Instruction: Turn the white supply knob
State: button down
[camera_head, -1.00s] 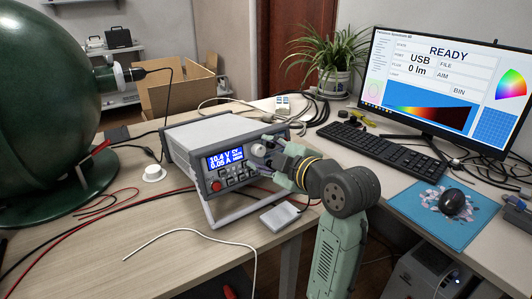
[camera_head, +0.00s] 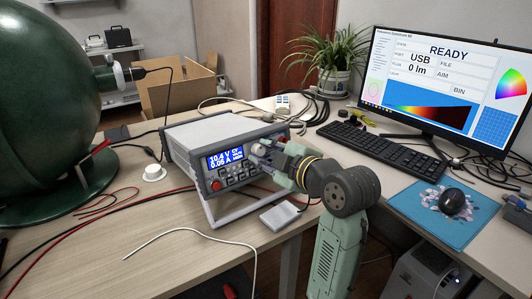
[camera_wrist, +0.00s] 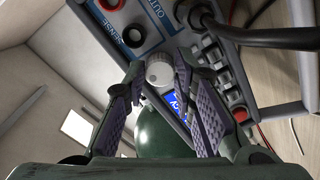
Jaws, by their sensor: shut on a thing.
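The white supply knob (camera_wrist: 159,71) shows in the wrist view on the dark front panel, between the two fingertips of my gripper (camera_wrist: 158,76). The gripper is shut on it. The knob also shows partly in the head view (camera_head: 257,149), mostly covered by my fingers (camera_head: 262,155). The power supply (camera_head: 195,139) is a grey box tilted up on its front stand. Its blue display (camera_head: 226,158) shows about 10.4 V; the current digits are too small to read surely. The display also shows partly in the wrist view (camera_wrist: 176,103).
A large green sphere (camera_head: 45,100) stands at the left. A white round cap (camera_head: 154,173) and loose cables lie on the desk. A flat grey box (camera_head: 280,217) lies below my wrist. A keyboard (camera_head: 380,148) and monitor (camera_head: 445,85) stand at the right.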

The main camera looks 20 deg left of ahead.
jog(key=shift+m, duration=0.3)
jog(key=m+p, duration=0.3)
jog(key=m, duration=0.1)
jog(key=shift+r, duration=0.15)
jog(key=m+p, duration=0.4)
jog(key=m, duration=0.1)
jog(key=shift+m, duration=0.3)
jog(key=m+p, duration=0.5)
jog(key=shift+r, duration=0.1)
jog(key=shift+m+p, duration=1)
jog(key=shift+m, duration=1.1)
jog(key=shift+f, duration=0.2)
jog(key=c, duration=1.3)
grip_release()
jog(key=shift+c, duration=0.2)
